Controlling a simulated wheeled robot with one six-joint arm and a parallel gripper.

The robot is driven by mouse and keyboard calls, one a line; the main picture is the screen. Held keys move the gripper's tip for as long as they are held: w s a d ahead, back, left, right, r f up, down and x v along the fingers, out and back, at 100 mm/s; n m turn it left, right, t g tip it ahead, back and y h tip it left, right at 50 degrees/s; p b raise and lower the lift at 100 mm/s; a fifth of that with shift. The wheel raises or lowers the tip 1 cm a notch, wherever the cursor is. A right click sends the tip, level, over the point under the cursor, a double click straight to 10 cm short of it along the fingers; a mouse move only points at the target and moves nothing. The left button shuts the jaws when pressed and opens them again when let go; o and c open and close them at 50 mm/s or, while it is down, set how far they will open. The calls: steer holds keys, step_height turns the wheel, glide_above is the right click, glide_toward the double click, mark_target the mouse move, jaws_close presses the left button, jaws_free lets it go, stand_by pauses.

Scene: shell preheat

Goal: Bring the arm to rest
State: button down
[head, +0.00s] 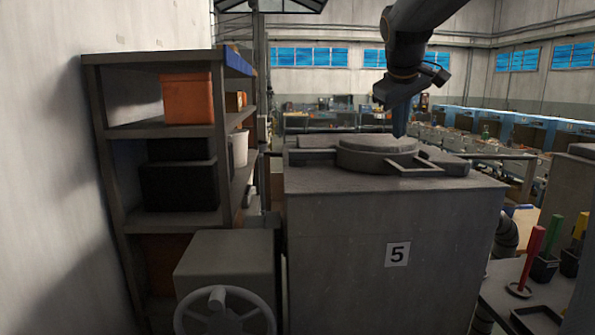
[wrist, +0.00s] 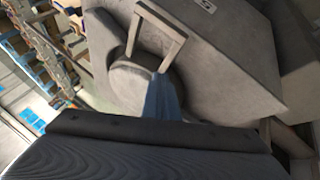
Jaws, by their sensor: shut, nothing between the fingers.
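My arm reaches in from the top of the head view, and my gripper (head: 400,128) points down at its end. The gripper is shut and empty. It appears over or in front of the round lid (head: 372,144) on top of the grey block marked 5 (head: 345,235); the gap between them is hard to tell. In the wrist view the bluish closed fingers (wrist: 162,98) overlap the round lid (wrist: 128,86) and sit near its square handle (wrist: 158,38). Whether they touch the lid cannot be told.
A shelf (head: 160,130) with an orange bin (head: 187,98) and black boxes stands at the left by the wall. A grey box with a handwheel (head: 225,312) is in front of it. At the right, a low table holds a red-handled tool (head: 530,258) and a green-handled one (head: 553,240).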

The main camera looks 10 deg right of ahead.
steer(key=s+a+f+m+g+y, duration=0.1)
steer(key=s+a+f, duration=0.35)
steer(key=f, duration=0.45)
steer(key=s+a+f+g+y, duration=0.1)
steer(key=s+a+f, duration=0.35)
steer(key=f, duration=0.45)
steer(key=s+a+f+m+g+y, duration=0.1)
steer(key=s+a+f, duration=0.3)
steer(key=f, duration=0.6)
steer(key=s+a+f+g, duration=0.1)
steer(key=s+a+f, duration=0.2)
steer(key=s+f, duration=0.1)
steer(key=s+a+f+y, duration=0.1)
steer(key=s+a+f, duration=0.2)
steer(key=s+f, duration=0.2)
steer(key=shift+s+m+g+b, duration=0.4)
steer(key=shift+s, duration=0.5)
steer(key=shift+d, duration=0.1)
